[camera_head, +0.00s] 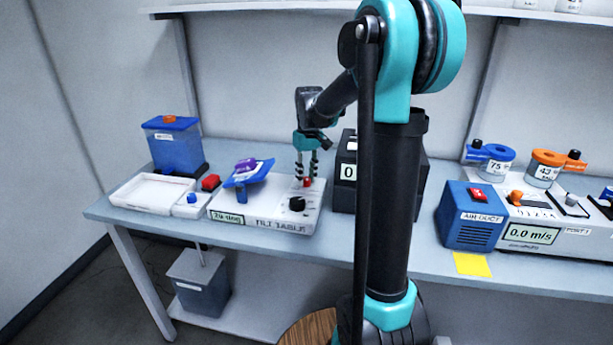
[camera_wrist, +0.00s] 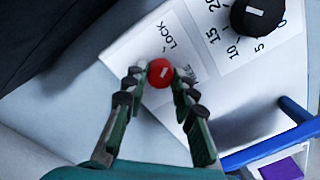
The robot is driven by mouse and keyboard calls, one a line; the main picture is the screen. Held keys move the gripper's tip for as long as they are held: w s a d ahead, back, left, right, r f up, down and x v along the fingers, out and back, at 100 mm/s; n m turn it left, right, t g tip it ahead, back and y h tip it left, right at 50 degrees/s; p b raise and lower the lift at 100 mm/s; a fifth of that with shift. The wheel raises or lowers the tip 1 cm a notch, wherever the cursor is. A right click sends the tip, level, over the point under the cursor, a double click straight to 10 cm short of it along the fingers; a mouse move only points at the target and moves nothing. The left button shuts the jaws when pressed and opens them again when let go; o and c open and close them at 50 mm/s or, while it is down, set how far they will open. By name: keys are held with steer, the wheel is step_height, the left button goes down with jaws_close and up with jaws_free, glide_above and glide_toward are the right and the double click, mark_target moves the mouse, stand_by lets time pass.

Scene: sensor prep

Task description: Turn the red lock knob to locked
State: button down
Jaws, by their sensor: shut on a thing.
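The red lock knob (camera_head: 307,182) stands on the top of the white tilt table unit (camera_head: 262,212), towards its back right. My gripper (camera_head: 306,170) points down from above with its fingers around the knob. In the wrist view, the round red knob (camera_wrist: 160,72) sits between the fingertips of my gripper (camera_wrist: 159,80), which is shut on it. A "LOCK" label and a second, partly hidden label are printed beside the knob. A small pale mark shows on the knob, but which label it points to is hard to tell.
A black dial (camera_wrist: 258,14) with numbers is close to the knob. A blue tilted plate with a purple item (camera_head: 246,165) is left of my gripper. A black display box (camera_head: 345,172) stands close on the right. A white tray (camera_head: 152,191) lies at the far left.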

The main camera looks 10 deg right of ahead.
mark_target(308, 178)
steer(key=shift+n, duration=1.2)
steer(key=c, duration=1.2)
jaws_free()
steer(key=shift+r, duration=0.1)
steer(key=r, duration=1.2)
steer(key=shift+w+d, duration=0.15)
steer(key=shift+d, duration=0.05)
steer(key=shift+f, duration=0.1)
